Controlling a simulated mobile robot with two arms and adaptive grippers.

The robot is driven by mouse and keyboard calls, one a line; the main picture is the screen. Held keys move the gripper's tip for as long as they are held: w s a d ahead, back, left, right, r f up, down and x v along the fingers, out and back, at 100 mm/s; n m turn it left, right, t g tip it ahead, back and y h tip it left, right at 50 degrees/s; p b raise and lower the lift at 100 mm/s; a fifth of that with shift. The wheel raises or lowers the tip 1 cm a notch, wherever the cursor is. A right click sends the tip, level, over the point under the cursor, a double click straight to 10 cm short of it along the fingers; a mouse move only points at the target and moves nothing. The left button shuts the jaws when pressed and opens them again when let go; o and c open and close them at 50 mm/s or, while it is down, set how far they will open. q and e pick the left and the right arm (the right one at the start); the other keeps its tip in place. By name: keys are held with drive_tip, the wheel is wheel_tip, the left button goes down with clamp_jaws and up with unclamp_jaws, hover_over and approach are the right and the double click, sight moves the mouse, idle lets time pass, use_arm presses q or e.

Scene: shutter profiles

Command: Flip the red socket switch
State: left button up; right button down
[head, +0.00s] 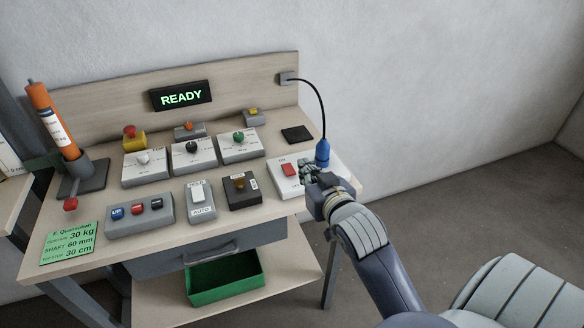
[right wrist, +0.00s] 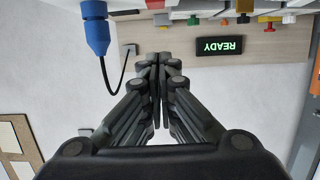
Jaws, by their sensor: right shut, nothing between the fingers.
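The red socket switch (head: 288,169) sits on a white and grey socket box (head: 281,183) at the right end of the bench. A blue plug (head: 322,152) stands upright in the same box, with a black cable rising to the back panel. The plug also shows in the right wrist view (right wrist: 95,30). My right gripper (head: 309,172) is shut and empty, just right of the red switch and in front of the plug. It partly hides the box's right side. Whether it touches the box I cannot tell. In the right wrist view its fingertips (right wrist: 160,58) are together. My left gripper is not in view.
Boxes with knobs (head: 193,155) and a dark box with an amber button (head: 241,190) stand left of the socket box. A black pad (head: 296,133) lies behind it. A READY display (head: 181,96) is on the back panel. A green bin (head: 226,279) sits below.

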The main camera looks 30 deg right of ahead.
drive_tip(key=p, duration=0.1)
hover_over(289, 170)
drive_tip(key=s, duration=0.3)
drive_tip(key=shift+w+a+f, duration=0.1)
drive_tip(key=shift+a+f, duration=0.15)
drive_tip(key=shift+f, duration=0.3)
drive_tip(key=shift+w+a+f, duration=0.1)
drive_tip(key=shift+a+f, duration=0.1)
drive_tip(key=shift+f, duration=0.35)
wheel_tip(289, 170, down, 3)
drive_tip(key=shift+r, duration=0.1)
drive_tip(key=shift+s+f, duration=0.15)
drive_tip(key=shift+f, duration=0.55)
